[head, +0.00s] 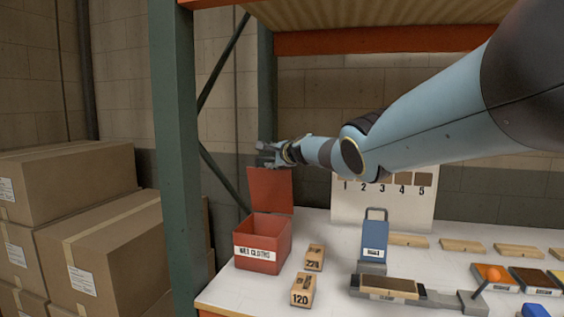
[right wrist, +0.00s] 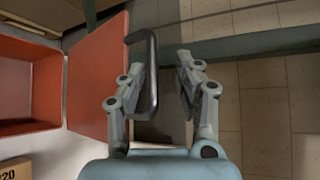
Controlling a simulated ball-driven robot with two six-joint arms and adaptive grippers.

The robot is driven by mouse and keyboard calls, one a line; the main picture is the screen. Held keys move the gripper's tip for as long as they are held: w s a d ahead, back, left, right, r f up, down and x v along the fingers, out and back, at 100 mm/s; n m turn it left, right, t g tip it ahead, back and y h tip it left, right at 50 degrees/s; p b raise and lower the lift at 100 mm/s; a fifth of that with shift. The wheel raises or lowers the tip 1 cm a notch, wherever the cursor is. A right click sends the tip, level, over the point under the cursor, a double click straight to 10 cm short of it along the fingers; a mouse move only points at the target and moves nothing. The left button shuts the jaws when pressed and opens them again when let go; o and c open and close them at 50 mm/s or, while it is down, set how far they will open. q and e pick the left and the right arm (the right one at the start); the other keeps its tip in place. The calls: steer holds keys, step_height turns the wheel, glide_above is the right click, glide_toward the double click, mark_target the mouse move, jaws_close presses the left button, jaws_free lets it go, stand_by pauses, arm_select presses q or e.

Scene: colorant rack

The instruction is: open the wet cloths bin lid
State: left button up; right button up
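The red wet cloths bin (head: 262,243) stands on the left end of the white bench, with its front label facing me. Its lid (head: 270,190) stands upright at the back edge, and the empty-looking inside shows. In the right wrist view the lid (right wrist: 97,75) is beside the open bin (right wrist: 30,88), with a dark bar handle (right wrist: 154,75) on its outer side. My right gripper (head: 266,152) is at the lid's top edge. Its fingers (right wrist: 162,62) are apart, and the handle's long bar lies between them, close to the left finger. My left gripper is out of view.
Wooden blocks marked 220 (head: 315,258) and 120 (head: 302,290) stand right of the bin. A blue handled block (head: 374,240) is farther right. A green rack post (head: 176,150) rises left of the bin, and cardboard boxes (head: 110,250) are stacked beyond it.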

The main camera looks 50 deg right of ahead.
steer(key=shift+s+a, duration=0.15)
steer(key=shift+s, duration=0.55)
steer(key=s+a, duration=0.4)
steer(key=s, duration=0.6)
steer(key=shift+s+a, duration=0.15)
steer(key=shift+s, duration=0.25)
steer(key=shift+r, duration=0.1)
